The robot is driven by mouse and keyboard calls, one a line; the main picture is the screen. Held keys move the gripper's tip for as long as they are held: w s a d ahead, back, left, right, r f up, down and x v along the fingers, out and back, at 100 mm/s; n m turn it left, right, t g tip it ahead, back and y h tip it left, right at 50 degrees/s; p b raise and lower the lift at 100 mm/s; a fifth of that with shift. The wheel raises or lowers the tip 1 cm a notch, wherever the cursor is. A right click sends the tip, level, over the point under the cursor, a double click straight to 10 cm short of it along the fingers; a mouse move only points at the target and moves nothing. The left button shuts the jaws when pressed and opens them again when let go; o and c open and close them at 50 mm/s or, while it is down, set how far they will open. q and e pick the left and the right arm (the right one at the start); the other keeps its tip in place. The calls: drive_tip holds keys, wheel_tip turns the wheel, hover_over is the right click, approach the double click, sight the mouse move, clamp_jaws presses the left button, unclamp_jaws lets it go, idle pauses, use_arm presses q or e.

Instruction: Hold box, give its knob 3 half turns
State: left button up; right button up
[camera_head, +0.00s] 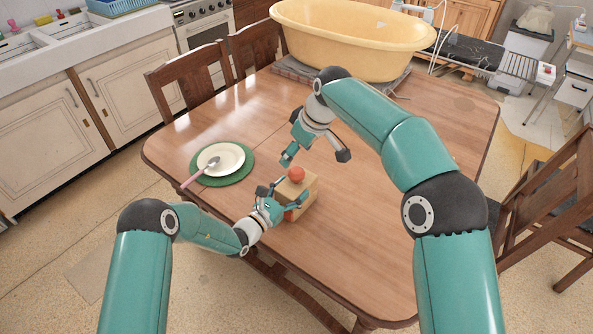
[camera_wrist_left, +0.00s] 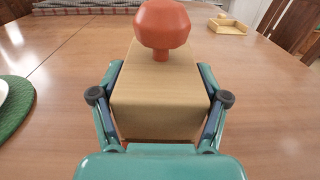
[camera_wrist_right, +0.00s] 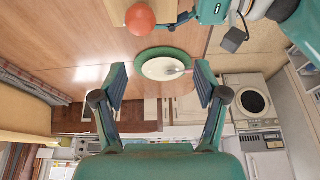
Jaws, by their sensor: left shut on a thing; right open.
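A tan wooden box (camera_head: 309,193) stands on the table near its front edge. A faceted red-orange knob (camera_head: 297,174) sits on a short stem on its top. In the left wrist view the box (camera_wrist_left: 158,102) stands between my fingers, with the knob (camera_wrist_left: 162,24) above. My left gripper (camera_head: 285,199) is shut on the box's sides. My right gripper (camera_head: 315,157) is open and empty, above and behind the box, apart from the knob. In the right wrist view the knob (camera_wrist_right: 140,19) is at the top edge, outside the space between the fingers.
A plate (camera_head: 221,158) with a spoon lies on a green mat (camera_head: 239,178) left of the box. A large yellow tub (camera_head: 350,45) stands at the table's back. Chairs stand behind and right of the table. The table right of the box is bare.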

sight(298, 170)
drive_tip(key=shift+m, duration=0.3)
drive_tip(key=w+f, duration=0.1)
drive_tip(key=f, duration=0.2)
drive_tip(key=w+f, duration=0.1)
drive_tip(key=f, duration=0.3)
drive_tip(key=w+f, duration=0.2)
drive_tip(key=f, duration=0.2)
drive_tip(key=shift+a, duration=0.1)
drive_tip(key=c, duration=1.1)
drive_tip(key=shift+c, duration=0.2)
